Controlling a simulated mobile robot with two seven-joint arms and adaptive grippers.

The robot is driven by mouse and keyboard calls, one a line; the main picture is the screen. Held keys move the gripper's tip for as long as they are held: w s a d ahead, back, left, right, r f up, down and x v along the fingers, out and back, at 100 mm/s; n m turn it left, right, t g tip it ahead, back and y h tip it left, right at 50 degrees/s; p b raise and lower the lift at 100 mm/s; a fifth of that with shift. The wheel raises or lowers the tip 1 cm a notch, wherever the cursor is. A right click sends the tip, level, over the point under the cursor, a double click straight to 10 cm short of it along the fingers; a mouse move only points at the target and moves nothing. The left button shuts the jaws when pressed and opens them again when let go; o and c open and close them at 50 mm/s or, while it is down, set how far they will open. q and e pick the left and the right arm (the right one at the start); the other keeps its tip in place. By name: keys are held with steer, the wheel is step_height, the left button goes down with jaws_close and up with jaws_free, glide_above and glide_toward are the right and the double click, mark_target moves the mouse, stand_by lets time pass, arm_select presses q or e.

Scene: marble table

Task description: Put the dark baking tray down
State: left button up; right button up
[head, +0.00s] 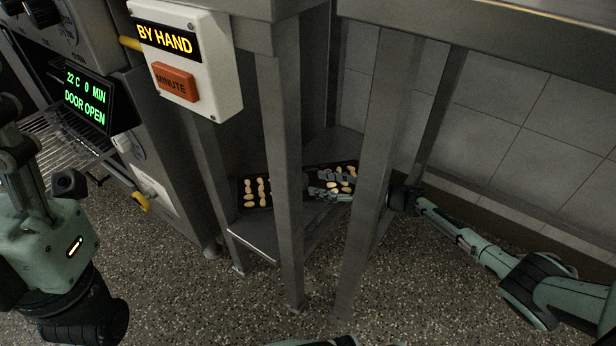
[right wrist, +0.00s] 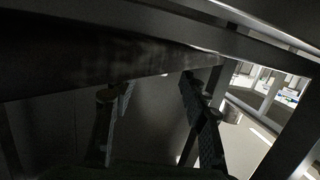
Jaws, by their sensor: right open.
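The dark baking tray (head: 242,203) rests on a low metal shelf under the steel table, in the head view. Pale dough pieces lie on it. A table leg hides its middle, so I cannot tell whether the dark surface right of the leg is the same tray. My right gripper (head: 324,192) reaches in from the right behind another leg, low over that right part. In the right wrist view its two fingers (right wrist: 156,86) stand apart with nothing visibly between them. My left arm is at the left edge; its fingers are not clear.
Steel table legs (head: 283,190) stand close around my right gripper. The shelf's front edge (head: 253,240) is bare. Speckled floor lies in front.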

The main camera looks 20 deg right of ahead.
steer(key=p+v, duration=0.1)
steer(key=v, duration=0.5)
stand_by(0.5)
